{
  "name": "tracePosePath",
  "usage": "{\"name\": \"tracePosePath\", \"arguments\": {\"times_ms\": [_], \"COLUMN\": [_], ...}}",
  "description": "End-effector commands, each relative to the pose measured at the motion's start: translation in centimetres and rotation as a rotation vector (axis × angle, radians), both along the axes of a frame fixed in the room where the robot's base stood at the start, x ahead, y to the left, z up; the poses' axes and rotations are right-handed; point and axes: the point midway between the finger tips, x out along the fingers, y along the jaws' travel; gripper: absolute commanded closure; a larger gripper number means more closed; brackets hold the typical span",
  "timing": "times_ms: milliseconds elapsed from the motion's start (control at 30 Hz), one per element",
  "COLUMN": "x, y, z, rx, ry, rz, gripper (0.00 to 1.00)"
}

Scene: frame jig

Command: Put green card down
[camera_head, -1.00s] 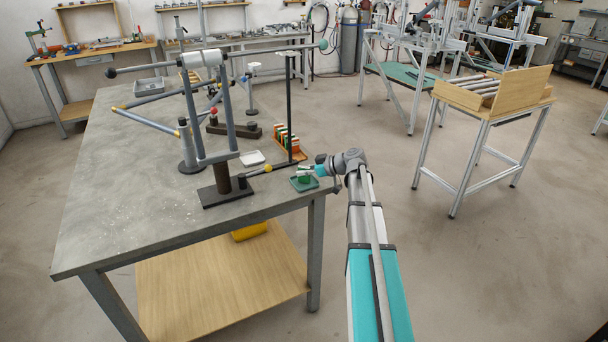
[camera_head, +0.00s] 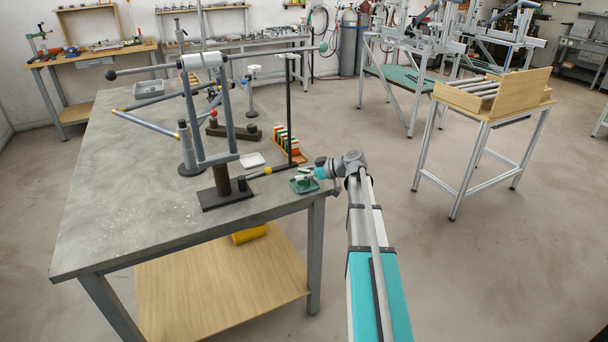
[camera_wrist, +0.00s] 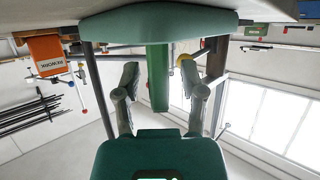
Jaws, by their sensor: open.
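The green tray (camera_head: 304,187) sits at the near right corner of the grey table. In the wrist view, which looks upside down, the tray (camera_wrist: 160,30) spans the top. The green card (camera_wrist: 157,85) is a narrow upright slab reaching from the tray toward my palm. My gripper (camera_wrist: 159,72) is open, one finger on each side of the card, with gaps visible on both sides. In the head view my gripper (camera_head: 304,177) is low over the tray and mostly covers the card. Where the card's edge meets the tray is unclear.
A rack of coloured cards (camera_head: 288,146) stands behind the tray, beside a black post (camera_head: 289,105). A grey frame jig (camera_head: 207,110) with rods stands to the left on the table (camera_head: 120,190). A white dish (camera_head: 252,159) lies between them. An orange REWORK holder (camera_wrist: 45,55) shows in the wrist view.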

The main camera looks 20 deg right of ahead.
Motion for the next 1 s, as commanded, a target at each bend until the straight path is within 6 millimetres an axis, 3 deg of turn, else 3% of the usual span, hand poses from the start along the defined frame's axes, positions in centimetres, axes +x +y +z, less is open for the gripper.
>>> {"name": "tracePosePath", "arguments": {"times_ms": [267, 800, 1000], "x": [-0.8, -6.0, -7.2], "y": [-0.8, -6.4, -7.7], "z": [0.9, 4.2, 4.8], "rx": [0.000, 0.000, 0.000], "ry": [0.000, 0.000, 0.000], "rz": [0.000, -0.001, 0.001], "gripper": [0.47, 0.47, 0.47]}}
